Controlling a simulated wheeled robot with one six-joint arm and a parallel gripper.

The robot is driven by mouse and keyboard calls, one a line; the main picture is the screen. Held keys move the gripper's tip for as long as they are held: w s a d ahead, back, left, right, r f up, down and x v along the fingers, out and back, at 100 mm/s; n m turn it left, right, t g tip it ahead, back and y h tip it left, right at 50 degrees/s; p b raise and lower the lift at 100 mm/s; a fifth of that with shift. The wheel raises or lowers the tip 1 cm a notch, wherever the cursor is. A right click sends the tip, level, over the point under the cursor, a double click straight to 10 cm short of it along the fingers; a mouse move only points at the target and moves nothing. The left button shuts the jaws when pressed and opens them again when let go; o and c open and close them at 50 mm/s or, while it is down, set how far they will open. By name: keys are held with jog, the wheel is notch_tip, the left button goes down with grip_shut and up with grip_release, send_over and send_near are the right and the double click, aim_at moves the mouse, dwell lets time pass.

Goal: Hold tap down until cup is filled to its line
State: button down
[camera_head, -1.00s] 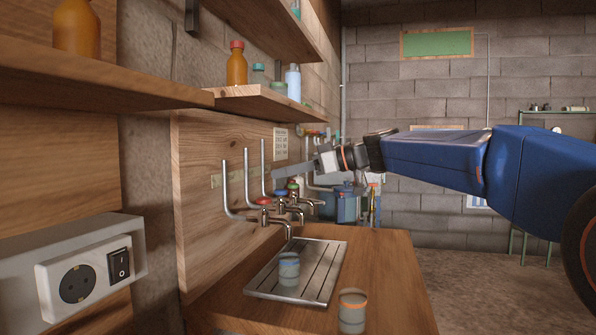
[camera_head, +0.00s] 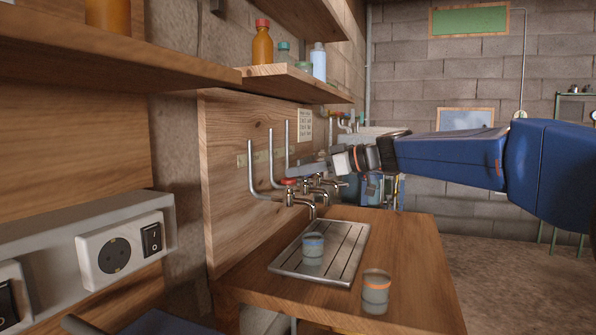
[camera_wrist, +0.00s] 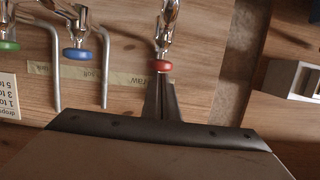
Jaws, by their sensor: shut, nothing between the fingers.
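My gripper (camera_head: 291,171) is shut and empty. Its tip is at the red-knobbed tap (camera_head: 289,182), just above the knob in the head view; I cannot tell whether it touches. In the wrist view the shut fingers (camera_wrist: 160,92) point at the red knob (camera_wrist: 162,66). A blue-banded cup (camera_head: 313,250) stands upright on the slatted metal tray (camera_head: 345,268), beneath the red tap's spout as far as I can see. Its fill level is unclear. An orange-banded cup (camera_head: 376,294) stands on the wooden bench (camera_head: 422,290), right of the tray.
Taps with a blue knob (camera_wrist: 76,54) and a green knob (camera_wrist: 8,46) sit beside the red one; my gripper hides them in the head view. Upright pipes (camera_head: 251,165) run up the wooden backboard (camera_head: 228,140). A bottle shelf (camera_head: 290,83) hangs above.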

jog(key=shift+f, duration=1.3)
dwell(2.5)
jog(key=r, duration=0.5)
jog(key=shift+s+d+r, duration=0.2)
jog(key=shift+d, duration=0.15)
jog(key=v, duration=0.9)
jog(key=shift+s+d, duration=0.15)
jog(key=shift+d, duration=0.05)
